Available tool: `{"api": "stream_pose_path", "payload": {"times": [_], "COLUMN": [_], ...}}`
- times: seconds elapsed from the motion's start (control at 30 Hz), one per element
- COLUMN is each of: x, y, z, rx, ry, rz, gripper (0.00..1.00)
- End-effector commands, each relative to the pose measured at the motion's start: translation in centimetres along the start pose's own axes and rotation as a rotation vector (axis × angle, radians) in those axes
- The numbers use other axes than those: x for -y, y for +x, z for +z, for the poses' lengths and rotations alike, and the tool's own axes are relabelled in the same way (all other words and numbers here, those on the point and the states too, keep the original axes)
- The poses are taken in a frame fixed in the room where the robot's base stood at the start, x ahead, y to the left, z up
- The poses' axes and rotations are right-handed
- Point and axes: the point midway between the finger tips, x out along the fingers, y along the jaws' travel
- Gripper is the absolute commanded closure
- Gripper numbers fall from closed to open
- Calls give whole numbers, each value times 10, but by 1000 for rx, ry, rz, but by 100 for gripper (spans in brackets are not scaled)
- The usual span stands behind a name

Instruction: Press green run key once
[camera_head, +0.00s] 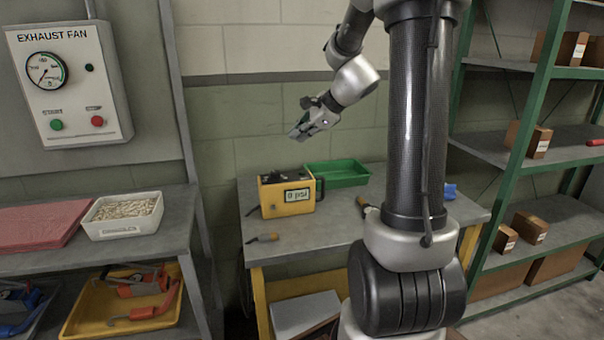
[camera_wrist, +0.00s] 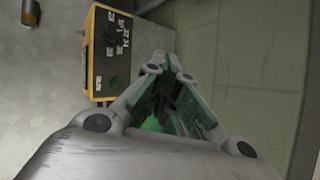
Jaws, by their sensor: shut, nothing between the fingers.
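A yellow control box (camera_head: 287,195) with a dark top panel stands on the grey workbench. In the wrist view the box (camera_wrist: 91,50) lies left of my fingers. Its black panel carries several small controls and white labels too small to read. A dark green round key (camera_wrist: 117,83) sits near one end of that panel. My gripper (camera_head: 298,132) hangs in the air above the bench, over the box's side. It is shut and empty; in the wrist view its fingertips (camera_wrist: 168,66) meet to the right of the panel, apart from the key.
A green tray (camera_head: 336,173) stands behind the box. A wall panel marked EXHAUST FAN (camera_head: 70,80) at left has a green button (camera_head: 57,125) and a red button (camera_head: 97,121). Green-framed shelves (camera_head: 480,148) stand right.

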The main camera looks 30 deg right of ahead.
Motion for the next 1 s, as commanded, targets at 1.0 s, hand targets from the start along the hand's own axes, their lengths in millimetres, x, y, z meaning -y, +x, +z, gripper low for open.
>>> {"api": "stream_pose_path", "payload": {"times": [1.0], "x": [-42], "y": [58], "z": [-42], "rx": [-1], "ry": [-1], "rz": [1], "gripper": [100]}}
